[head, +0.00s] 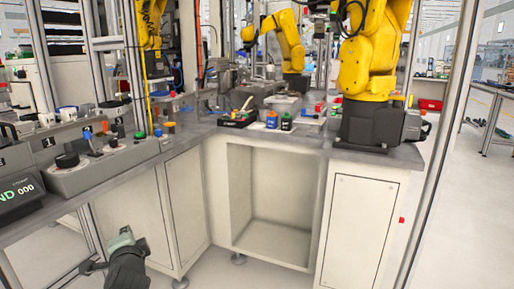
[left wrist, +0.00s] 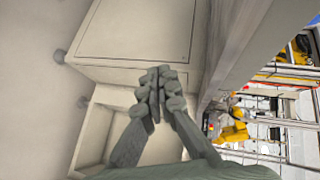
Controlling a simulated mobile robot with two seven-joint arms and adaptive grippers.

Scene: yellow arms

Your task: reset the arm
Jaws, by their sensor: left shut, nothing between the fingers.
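My left gripper (head: 93,267) shows at the bottom left of the head view, low in front of the cabinets and below the counter top. In the left wrist view my left gripper (left wrist: 158,76) has its two fingers together with nothing between them. The fingers point toward a pale cabinet door (left wrist: 140,35). My right gripper is in neither view.
A grey counter (head: 190,130) with a control panel (head: 105,165) runs along the left. An open cabinet recess (head: 270,215) is in the middle. A large yellow robot arm (head: 370,65) stands on the right. The floor in front is clear.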

